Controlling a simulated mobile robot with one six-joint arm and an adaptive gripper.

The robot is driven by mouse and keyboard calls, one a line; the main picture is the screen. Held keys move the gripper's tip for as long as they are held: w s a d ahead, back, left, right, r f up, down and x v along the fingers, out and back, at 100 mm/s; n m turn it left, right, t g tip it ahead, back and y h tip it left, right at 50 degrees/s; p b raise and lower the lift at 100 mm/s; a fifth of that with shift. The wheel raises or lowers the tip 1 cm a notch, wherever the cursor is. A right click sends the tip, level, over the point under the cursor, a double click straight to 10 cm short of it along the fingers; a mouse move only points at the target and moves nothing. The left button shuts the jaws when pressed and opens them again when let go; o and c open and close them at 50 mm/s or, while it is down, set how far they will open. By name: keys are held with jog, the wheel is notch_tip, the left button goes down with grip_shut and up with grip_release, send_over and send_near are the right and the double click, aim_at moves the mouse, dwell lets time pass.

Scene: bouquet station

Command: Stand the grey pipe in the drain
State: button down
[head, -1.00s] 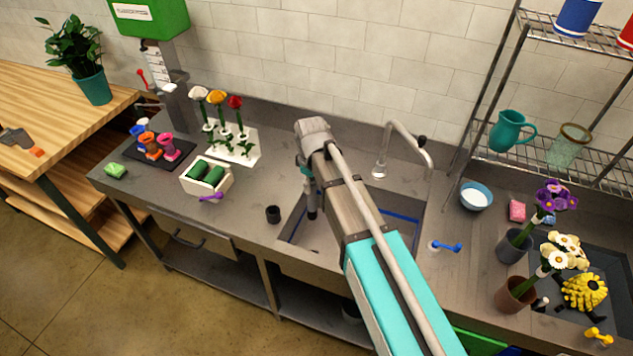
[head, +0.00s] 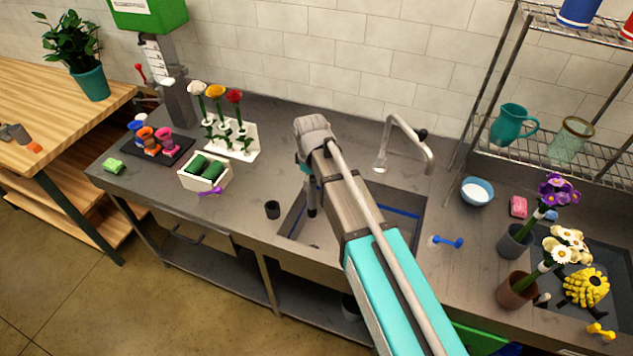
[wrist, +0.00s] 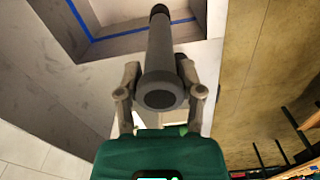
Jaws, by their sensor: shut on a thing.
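The grey pipe (wrist: 160,52) is held between the two fingers of my gripper (wrist: 160,88) in the wrist view. Its round near end faces the camera and its far end has a black tip. In the head view the pipe (head: 311,202) hangs roughly upright below my gripper, over the left part of the sink (head: 292,226). My arm covers much of the gripper and the sink there. The drain is not clearly visible in either view, and I cannot tell whether the pipe's lower end touches anything.
A white box with green rolls (head: 204,180) and a flower holder (head: 236,150) stand further left. A blue bowl (head: 476,192) and flower pots are at right.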

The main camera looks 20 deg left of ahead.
notch_tip(320, 180, down, 23)
jog(key=b, duration=2.2)
jog(key=shift+b, duration=0.4)
dwell(0.7)
jog(key=shift+f+b, duration=1.75)
jog(key=shift+f, duration=0.15)
dwell(1.7)
